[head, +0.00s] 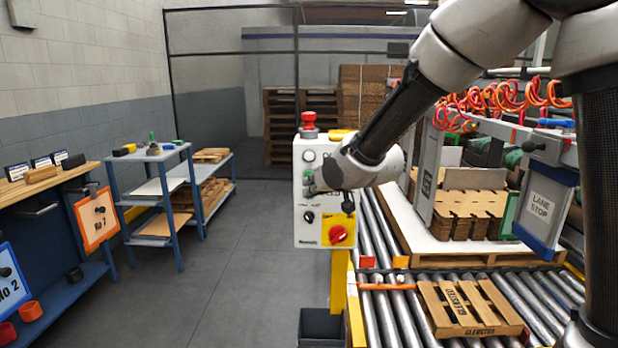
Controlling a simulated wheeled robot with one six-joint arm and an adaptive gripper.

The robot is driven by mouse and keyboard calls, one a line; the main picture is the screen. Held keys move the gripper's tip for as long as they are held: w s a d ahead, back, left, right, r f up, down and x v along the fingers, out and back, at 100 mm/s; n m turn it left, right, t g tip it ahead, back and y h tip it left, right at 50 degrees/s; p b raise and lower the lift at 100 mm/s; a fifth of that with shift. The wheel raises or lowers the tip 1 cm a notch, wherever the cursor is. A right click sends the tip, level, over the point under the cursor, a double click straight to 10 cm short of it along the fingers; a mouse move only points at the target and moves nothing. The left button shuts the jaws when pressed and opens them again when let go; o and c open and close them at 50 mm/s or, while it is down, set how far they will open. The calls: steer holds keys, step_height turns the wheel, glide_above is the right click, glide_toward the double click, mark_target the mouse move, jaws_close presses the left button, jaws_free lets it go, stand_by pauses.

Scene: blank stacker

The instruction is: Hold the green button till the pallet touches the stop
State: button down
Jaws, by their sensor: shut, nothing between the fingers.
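The control box (322,226) stands on a yellow post. The green button (308,180) is at its left side, partly hidden. My gripper (314,190) is shut and empty at the box face by the green button, mostly hidden behind my wrist; I cannot tell whether it presses the button. A loaded pallet (480,260) bears a white sheet and stacked brown cardboard blanks on the rollers. A smaller empty wooden pallet (470,308) lies nearer. A blue-framed plate reading LANE STOP (541,206) hangs at the right. Contact between pallet and stop cannot be made out.
An orange bar (387,287) lies across the rollers (390,322). Blue shelving (170,205) and a workbench (50,188) stand left, with clear floor (225,265) between.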

steer(key=shift+s+a, duration=0.1)
steer(key=shift+s, duration=1.95)
stand_by(0.4)
steer(key=s+d+f+n+g+h, duration=0.1)
steer(key=s+d+f+g+h, duration=0.3)
steer(key=s+d+f+g, duration=0.45)
steer(key=s+d+r+m+t+h, duration=0.1)
steer(key=s+d+r, duration=0.2)
steer(key=s+d, duration=0.3)
steer(key=s+d+r+m+t+h, duration=0.1)
steer(key=s+d+r+m, duration=0.1)
steer(key=s+d+r, duration=0.2)
steer(key=s+d+r+m+t+h, duration=0.1)
steer(key=s+d+r, duration=0.3)
steer(key=s+d, duration=0.6)
steer(key=d+m, duration=0.1)
steer(key=d, duration=0.7)
steer(key=shift+r, duration=0.2)
